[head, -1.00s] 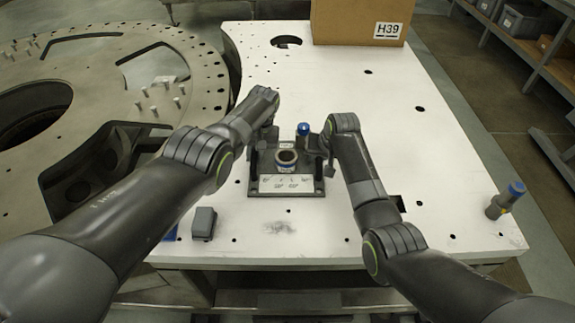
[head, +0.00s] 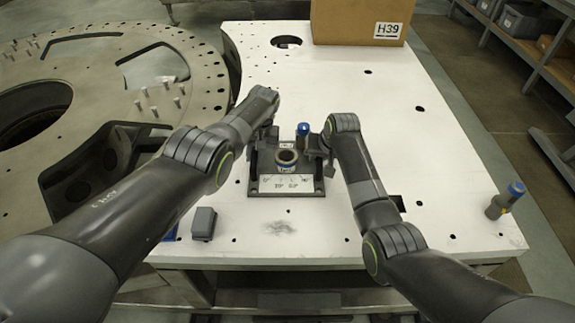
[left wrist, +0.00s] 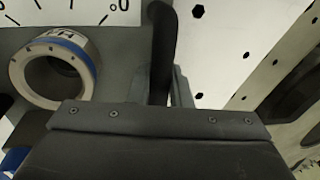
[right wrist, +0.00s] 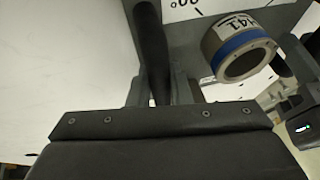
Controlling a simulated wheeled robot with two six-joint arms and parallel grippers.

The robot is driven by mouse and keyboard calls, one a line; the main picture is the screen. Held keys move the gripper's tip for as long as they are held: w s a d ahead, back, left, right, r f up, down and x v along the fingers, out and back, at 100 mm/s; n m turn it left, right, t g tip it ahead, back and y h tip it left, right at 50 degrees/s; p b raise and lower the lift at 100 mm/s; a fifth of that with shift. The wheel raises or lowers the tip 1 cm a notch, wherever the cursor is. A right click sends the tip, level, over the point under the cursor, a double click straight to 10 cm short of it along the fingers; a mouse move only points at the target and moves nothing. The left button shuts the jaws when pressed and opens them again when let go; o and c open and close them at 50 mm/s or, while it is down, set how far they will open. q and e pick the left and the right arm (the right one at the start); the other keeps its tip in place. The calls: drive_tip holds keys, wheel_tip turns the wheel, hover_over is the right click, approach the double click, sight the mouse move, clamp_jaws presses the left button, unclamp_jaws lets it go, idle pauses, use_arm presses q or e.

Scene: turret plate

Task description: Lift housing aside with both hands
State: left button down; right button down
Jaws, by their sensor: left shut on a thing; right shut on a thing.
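The housing is a dark grey block on a flat base (head: 256,190) with a white scale plate (head: 287,183) at its front. A round collar (head: 287,158) with a blue band sits on it; it also shows in the left wrist view (left wrist: 84,52) and the right wrist view (right wrist: 232,40). My left gripper (head: 259,148) is shut on the black upright handle (left wrist: 163,45) at the housing's left side. My right gripper (head: 324,160) is shut on the matching handle (right wrist: 152,45) at its right side. The fingertips are partly hidden. The housing appears to rest on the white plate (head: 430,190).
A blue-topped post (head: 303,132) stands behind the collar. A cardboard box (head: 360,22) stands at the back. A blue-capped cylinder (head: 506,200) is at the right front corner, and a small grey block (head: 204,223) at front left. The plate's right side is mostly clear.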

use_arm(q)
drive_tip(key=shift+w+a+r, duration=0.15)
drive_tip(key=shift+w+r, duration=0.05)
use_arm(e)
drive_tip(key=shift+w+r, duration=0.15)
drive_tip(key=shift+w, duration=0.05)
